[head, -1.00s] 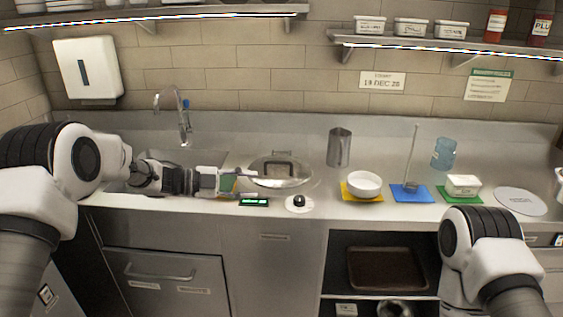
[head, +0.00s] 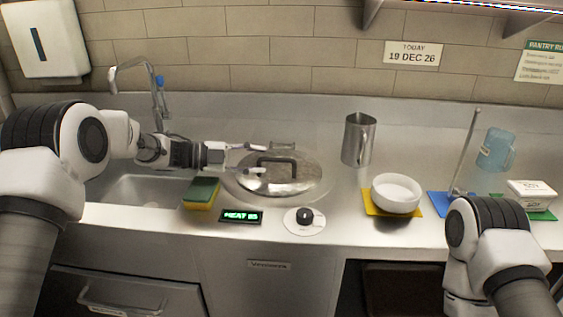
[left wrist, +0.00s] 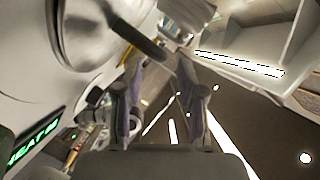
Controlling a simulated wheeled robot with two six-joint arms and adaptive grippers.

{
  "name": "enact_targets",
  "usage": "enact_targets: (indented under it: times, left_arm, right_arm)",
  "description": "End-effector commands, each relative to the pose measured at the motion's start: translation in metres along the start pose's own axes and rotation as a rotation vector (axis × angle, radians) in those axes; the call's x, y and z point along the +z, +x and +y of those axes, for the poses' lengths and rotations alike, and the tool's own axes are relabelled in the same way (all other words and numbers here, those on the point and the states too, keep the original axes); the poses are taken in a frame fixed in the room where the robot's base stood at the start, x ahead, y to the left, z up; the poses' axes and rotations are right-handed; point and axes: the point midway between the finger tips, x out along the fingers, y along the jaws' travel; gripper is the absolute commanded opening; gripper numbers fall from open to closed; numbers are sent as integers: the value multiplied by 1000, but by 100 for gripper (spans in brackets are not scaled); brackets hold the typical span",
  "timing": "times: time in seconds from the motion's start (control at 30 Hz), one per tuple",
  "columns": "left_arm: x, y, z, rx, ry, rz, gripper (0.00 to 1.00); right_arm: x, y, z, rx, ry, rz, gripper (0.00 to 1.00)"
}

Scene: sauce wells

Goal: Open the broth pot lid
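The broth pot's round metal lid (head: 305,181) sits flat in the counter, with a dark arched handle (head: 280,159) on top. My left gripper (head: 263,159) reaches in from the left, its two fingers apart at the handle's left end. In the left wrist view the lid (left wrist: 85,35) is at the upper left, and its handle bar (left wrist: 138,36) ends near the space between the open fingertips (left wrist: 158,60). I cannot tell whether the fingers touch the handle. Of my right arm only upper links show; its gripper is out of view.
In front of the lid are a green-lit display (head: 241,216) and a black knob (head: 305,215). A green and yellow sponge (head: 202,194) lies beside the sink (head: 130,190). A metal pitcher (head: 358,140) and a white bowl (head: 396,195) stand to the right.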

Motion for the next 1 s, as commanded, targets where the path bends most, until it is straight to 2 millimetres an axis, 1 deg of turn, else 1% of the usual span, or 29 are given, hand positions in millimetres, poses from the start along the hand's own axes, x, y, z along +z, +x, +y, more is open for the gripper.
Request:
enact_targets:
  times: [0.2,0.3,0.4,0.63,0.67,0.7,0.73,0.77,1.0]
  left_arm:
    - [-1,43,0,3,1,2,39]
    - [-1,58,0,3,1,1,39]
    - [-1,66,0,1,0,0,39]
    - [0,67,0,1,-1,0,39]
    - [0,67,0,1,0,0,29]
    - [-1,67,0,1,0,0,15]
    - [-1,67,0,1,0,0,4]
    - [-1,67,0,1,0,0,0]
    - [-1,67,-1,1,-1,1,0]
  right_arm:
    - [0,-4,0,0,0,0,40]
    - [0,-5,0,0,0,0,40]
    - [0,-5,0,0,0,0,40]
    - [0,-5,0,0,0,0,40]
    - [0,-5,0,0,0,0,40]
    - [0,-5,0,0,0,0,40]
    - [0,-5,0,0,0,0,40]
    - [0,-5,0,0,0,0,40]
    - [0,-6,0,0,0,0,40]
